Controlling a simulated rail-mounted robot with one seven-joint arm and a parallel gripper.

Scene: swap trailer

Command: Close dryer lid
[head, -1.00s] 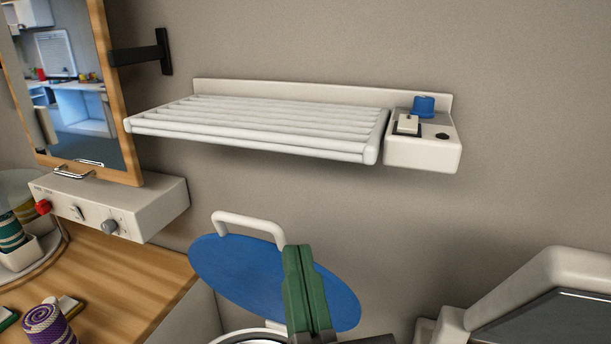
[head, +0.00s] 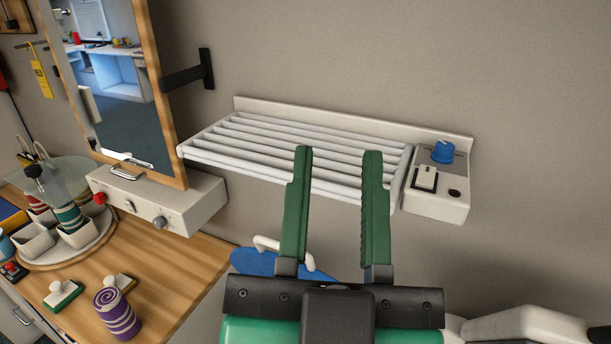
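The dryer lid (head: 262,263) is a blue disc with a white loop handle (head: 268,243). It shows at the lower middle of the head view, raised and leaning toward the wall, mostly hidden behind my gripper. My gripper (head: 336,170) has two green fingers held well apart, with nothing between them. Its fingers point up in the picture, in front of the white rack, and the left finger overlaps the right side of the lid. The dryer body below the lid is hidden by my gripper.
A white slatted rack (head: 270,145) with a control box (head: 440,190) juts from the wall. A wooden counter (head: 190,270) at the left holds a purple striped roll (head: 117,314), a round tray (head: 85,255) and a white control unit (head: 160,205). A grey-white object (head: 540,325) stands at the lower right.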

